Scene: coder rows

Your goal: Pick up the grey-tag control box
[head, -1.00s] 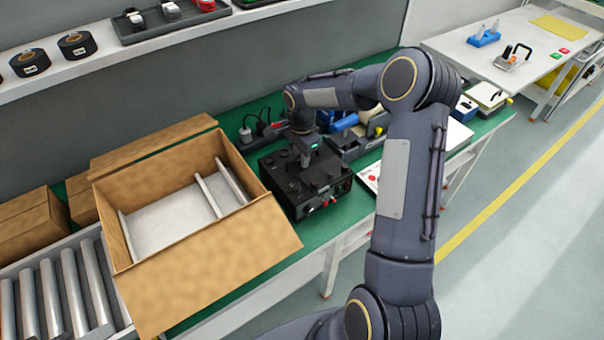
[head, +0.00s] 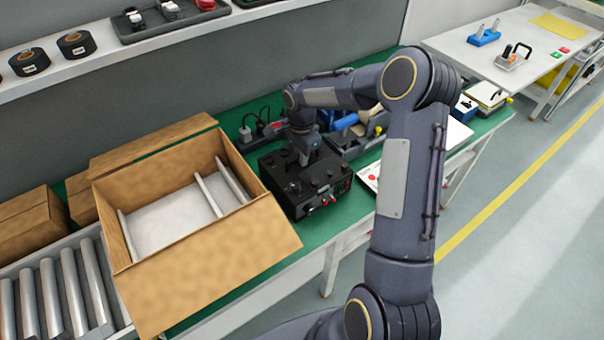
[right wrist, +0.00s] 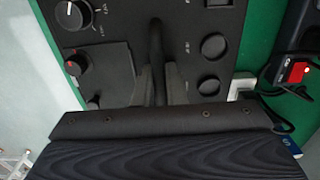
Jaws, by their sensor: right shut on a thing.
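The control box (head: 300,205) is a black box with knobs and red parts on its front, standing on the green bench top just right of the open carton. In the right wrist view its dark panel (right wrist: 115,60) shows round knobs and a black bar-like handle. My right gripper (head: 304,161) reaches down onto the box's top. In the right wrist view its fingers (right wrist: 155,88) are shut on the handle. I cannot make out a grey tag. The box seems to rest on the bench. My left gripper is not in view.
An open cardboard carton (head: 270,238) with pale dividers stands close to the box's left, beside a roller conveyor (head: 68,290). A socket strip with cables (head: 262,128) lies behind. A tray with a blue-handled tool (head: 345,122) stands behind right. My right arm spans the right.

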